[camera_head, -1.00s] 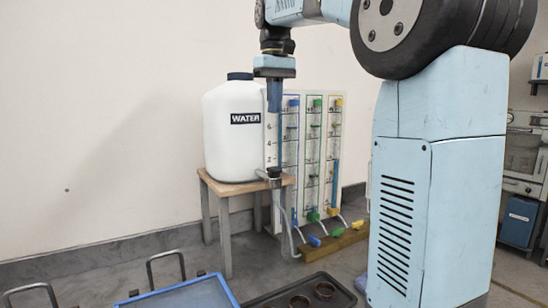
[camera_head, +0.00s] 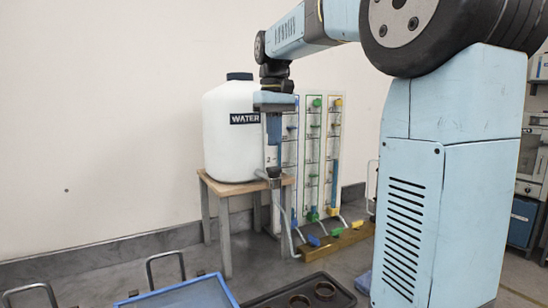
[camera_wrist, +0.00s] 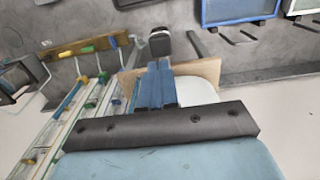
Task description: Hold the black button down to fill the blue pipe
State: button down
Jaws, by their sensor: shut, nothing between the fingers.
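The black button (camera_head: 273,172) sits at the front of the wooden stand, below the white water tank. It also shows in the wrist view (camera_wrist: 160,43), just beyond my fingertips. My gripper (camera_head: 273,144) is shut and empty, pointing down over the button. In the head view a small gap shows between fingertips and button. In the wrist view my blue fingers (camera_wrist: 157,67) lie together, lined up with the button. The blue pipe (camera_head: 293,213) is the leftmost tube on the gauge panel; my gripper stands close beside its upper part in the picture.
The white water tank (camera_head: 228,135) stands on the wooden stand (camera_head: 213,188). Green (camera_head: 313,150) and yellow (camera_head: 335,140) tubes stand right of the blue one. Coloured valves lie along a wooden beam (camera_head: 345,240). A blue tray (camera_head: 185,293) and black tray (camera_head: 262,302) are in front.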

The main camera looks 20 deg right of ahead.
aim_at(275, 168)
jog(key=shift+f, duration=2.9)
jog(key=shift+s+f, duration=0.25)
jog(key=shift+f, duration=1)
jog(key=shift+r, duration=0.15)
notch_tip(275, 168, up, 15)
jog(key=shift+w, duration=0.15)
